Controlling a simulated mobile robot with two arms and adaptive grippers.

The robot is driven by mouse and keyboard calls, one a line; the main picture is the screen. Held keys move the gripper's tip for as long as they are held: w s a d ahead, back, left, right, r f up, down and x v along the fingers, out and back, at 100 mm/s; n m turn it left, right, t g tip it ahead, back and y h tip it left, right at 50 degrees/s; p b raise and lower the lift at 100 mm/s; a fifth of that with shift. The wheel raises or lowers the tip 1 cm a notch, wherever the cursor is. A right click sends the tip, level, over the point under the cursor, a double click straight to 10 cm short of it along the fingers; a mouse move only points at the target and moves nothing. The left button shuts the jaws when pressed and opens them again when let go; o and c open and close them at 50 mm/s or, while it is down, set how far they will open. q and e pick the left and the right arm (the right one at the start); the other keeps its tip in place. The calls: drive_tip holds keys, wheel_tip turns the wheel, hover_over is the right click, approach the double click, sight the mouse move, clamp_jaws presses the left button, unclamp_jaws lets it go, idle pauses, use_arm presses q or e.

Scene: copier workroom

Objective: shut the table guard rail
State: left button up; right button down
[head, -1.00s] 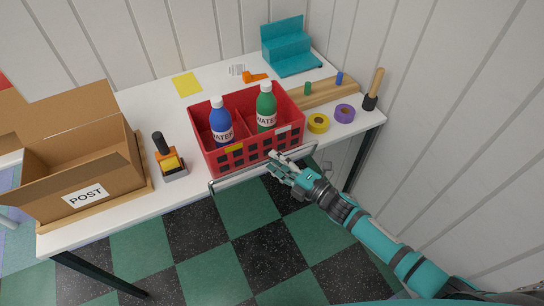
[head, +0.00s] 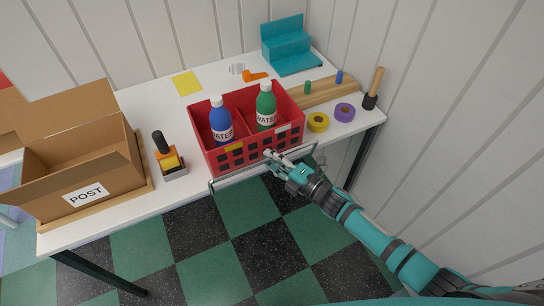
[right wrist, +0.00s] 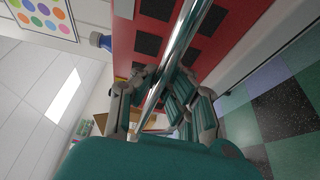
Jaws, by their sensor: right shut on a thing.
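The table guard rail (head: 236,178) is a thin metal bar along the table's front edge, in front of the red crate. Its left end shows clear of the crate's left front corner. My right gripper (head: 277,160) is at the right part of the rail, shut on it. In the right wrist view the shiny rail (right wrist: 186,42) runs between the fingers (right wrist: 152,92), close beside the red crate wall. The fingers hide part of the rail. My left gripper is in neither view.
The red crate (head: 241,158) holds a blue bottle (head: 221,122) and a green bottle (head: 266,106). A stapler-like tool (head: 168,160) and a cardboard box (head: 80,170) stand to the left. Tape rolls (head: 318,122) lie right of the crate. The floor in front is clear.

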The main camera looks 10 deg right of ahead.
drive_tip(key=shift+r, duration=0.15)
drive_tip(key=shift+w+a+r+g+p, duration=0.1)
drive_tip(key=shift+w+r+g+p, duration=0.25)
drive_tip(key=shift+p, duration=0.85)
drive_tip(key=shift+w+a+f+m+g+h+p, duration=0.1)
drive_tip(key=shift+w+f+m+g+h+p, duration=0.1)
drive_tip(key=shift+f+m+g+h+p, duration=0.15)
drive_tip(key=c, duration=1.3)
unclamp_jaws()
drive_tip(key=shift+c, duration=0.2)
drive_tip(key=shift+s, duration=0.1)
drive_tip(key=v, duration=1.2)
